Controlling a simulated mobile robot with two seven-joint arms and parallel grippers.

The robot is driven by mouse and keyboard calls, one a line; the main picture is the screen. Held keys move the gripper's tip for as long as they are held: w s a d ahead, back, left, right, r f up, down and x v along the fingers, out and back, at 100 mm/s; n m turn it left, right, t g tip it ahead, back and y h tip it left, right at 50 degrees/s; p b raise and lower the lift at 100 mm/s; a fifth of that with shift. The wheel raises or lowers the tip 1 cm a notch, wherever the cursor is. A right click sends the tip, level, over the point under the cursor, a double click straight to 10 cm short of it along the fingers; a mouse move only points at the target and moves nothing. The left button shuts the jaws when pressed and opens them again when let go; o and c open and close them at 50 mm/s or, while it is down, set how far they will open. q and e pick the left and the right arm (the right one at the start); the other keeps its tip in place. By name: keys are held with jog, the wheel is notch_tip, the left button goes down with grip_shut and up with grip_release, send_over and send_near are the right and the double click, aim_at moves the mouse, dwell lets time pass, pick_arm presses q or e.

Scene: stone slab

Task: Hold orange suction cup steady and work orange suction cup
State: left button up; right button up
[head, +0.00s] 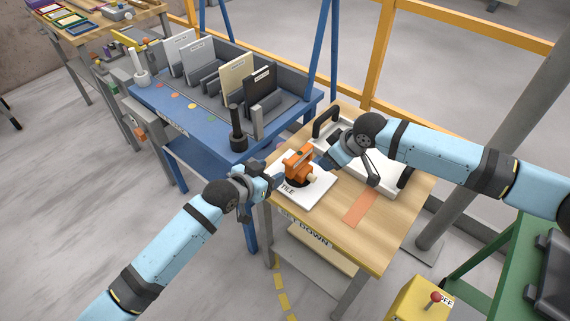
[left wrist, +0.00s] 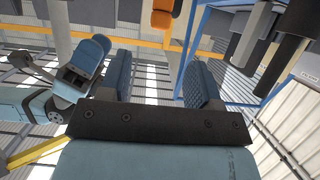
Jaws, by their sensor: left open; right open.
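The orange suction cup (head: 298,163) stands on a white tile (head: 315,190) marked "TILE" on the wooden table. Its orange body also shows at the top of the left wrist view (left wrist: 162,14). My left gripper (head: 275,178) is just left of the cup, near the tile's edge, and its fingers (left wrist: 160,82) are apart with nothing between them. My right gripper (head: 328,160) is close to the right side of the cup. Its fingers are small and partly hidden in the head view, and I cannot tell whether they touch the cup.
A white tray with a dark handle (head: 326,120) lies behind my right gripper. A blue rack (head: 190,115) with upright slabs stands at the back left. An orange strip (head: 360,208) marks the table.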

aim_at(288, 164)
pick_arm(q)
jog(key=x, duration=1.1)
jog(key=shift+w+d, duration=0.1)
grip_shut()
dwell(0.8)
